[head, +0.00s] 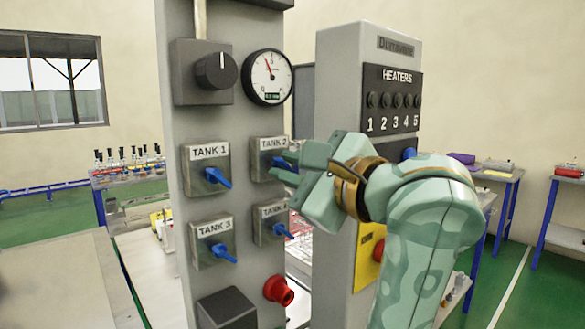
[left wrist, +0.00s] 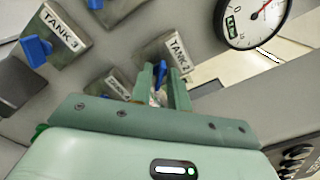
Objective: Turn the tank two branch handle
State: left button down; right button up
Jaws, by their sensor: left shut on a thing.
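The TANK 2 box (head: 264,146) is on the upper right of the grey column, with its label at the top. Its blue handle (head: 281,161) is mostly hidden by my left gripper (head: 284,168). In the left wrist view the blue handle (left wrist: 159,72) shows between the two green fingers (left wrist: 161,85), below the TANK 2 label (left wrist: 178,54). The fingers are shut on this handle. How far the handle is turned is hard to tell. My right gripper is in neither view.
TANK 1 (head: 206,171), TANK 3 (head: 212,243) and TANK 4 (head: 270,224) boxes sit close by, each with a blue handle. A gauge (head: 268,77) is above, and a red button (head: 279,291) below. The heaters panel (head: 391,97) stands to the right, behind my arm.

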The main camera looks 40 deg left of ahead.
pick_arm(q)
jog(key=c, duration=1.6)
grip_release()
jog(key=s+d+p, duration=0.1)
jog(key=d+p, duration=0.1)
jog(key=d, duration=1.4)
jog(key=shift+s, duration=0.15)
jog(key=shift+d, duration=0.1)
